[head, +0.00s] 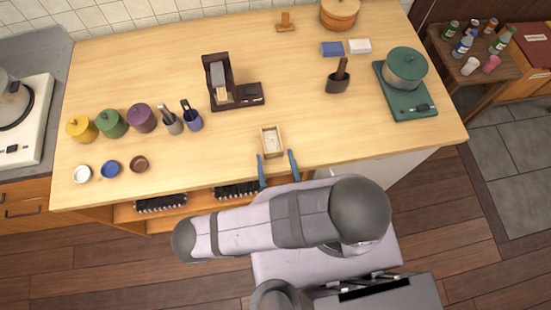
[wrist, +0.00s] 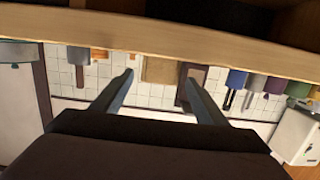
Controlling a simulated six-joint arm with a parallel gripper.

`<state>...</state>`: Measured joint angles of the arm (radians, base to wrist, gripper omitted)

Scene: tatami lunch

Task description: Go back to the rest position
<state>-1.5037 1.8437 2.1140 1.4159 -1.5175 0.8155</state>
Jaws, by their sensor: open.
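My gripper (head: 276,168) is at the front edge of the wooden counter (head: 300,90), with its two blue fingers apart and nothing visible between them. In the head view the fingers point toward a small light wooden box (head: 272,141) that sits near the front edge. The box has pale contents that I cannot make out. In the wrist view the open fingers (wrist: 157,92) show in front of the counter's edge (wrist: 160,28), and the picture appears upside down. My forearm crosses the lower middle of the head view and hides part of the counter front.
At left stand yellow, green and purple pots (head: 142,118), utensil holders (head: 192,116) and small bowls (head: 110,168). A dark wooden stand (head: 222,85) is mid-counter. At right are a dark holder (head: 337,84) and a green pot (head: 405,67) on a green base. Open shelves lie under the front edge.

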